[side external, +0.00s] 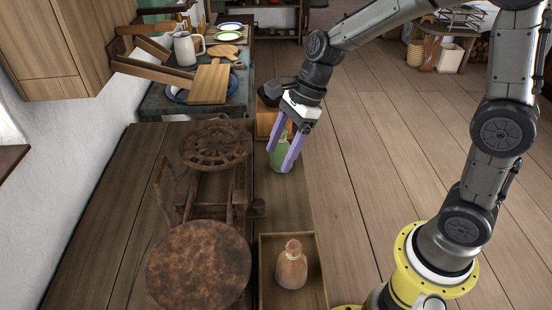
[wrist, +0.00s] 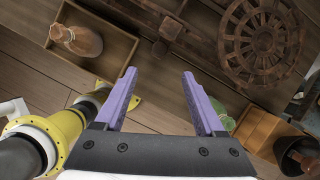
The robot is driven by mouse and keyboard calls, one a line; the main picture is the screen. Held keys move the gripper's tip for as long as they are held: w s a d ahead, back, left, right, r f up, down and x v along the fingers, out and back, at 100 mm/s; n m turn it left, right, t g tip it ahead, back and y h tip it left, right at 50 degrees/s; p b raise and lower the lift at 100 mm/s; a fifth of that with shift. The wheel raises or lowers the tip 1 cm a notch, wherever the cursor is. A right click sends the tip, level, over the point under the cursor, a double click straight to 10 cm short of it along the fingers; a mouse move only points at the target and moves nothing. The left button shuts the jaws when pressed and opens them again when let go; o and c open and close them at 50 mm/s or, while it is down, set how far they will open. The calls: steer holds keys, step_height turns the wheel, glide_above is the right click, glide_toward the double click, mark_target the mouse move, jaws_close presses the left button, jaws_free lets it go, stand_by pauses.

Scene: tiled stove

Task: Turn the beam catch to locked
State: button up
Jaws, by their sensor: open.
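A brown wooden and rusty-metal beam device (side external: 210,204) stands on the table, with a spoked wheel (side external: 216,146) at its far end and a rusty round plate (side external: 199,268) at its near end. A small dark knob (side external: 256,207) sticks out from its right side; it may be the beam catch, but I cannot tell its setting. The knob also shows at the top of the wrist view (wrist: 170,28). My gripper (side external: 279,160) is open and empty, right of the wheel, its purple fingers in front of a green bottle (side external: 280,153). It also shows in the wrist view (wrist: 158,73).
A wooden tray (side external: 264,284) holding a brown bottle (side external: 291,266) sits at the near right of the table. A wooden box (side external: 265,122) is near the green bottle. A counter with a jug (side external: 184,49) and cutting board (side external: 209,84) lies beyond.

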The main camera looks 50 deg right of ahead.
steer(key=n, duration=0.3)
steer(key=n+g+h, duration=0.2)
steer(key=n+h, duration=0.2)
steer(key=n, duration=2)
glide_above(258, 203)
step_height(258, 203, down, 13)
steer(key=shift+r, duration=0.1)
steer(key=shift+c, duration=0.3)
jaws_close()
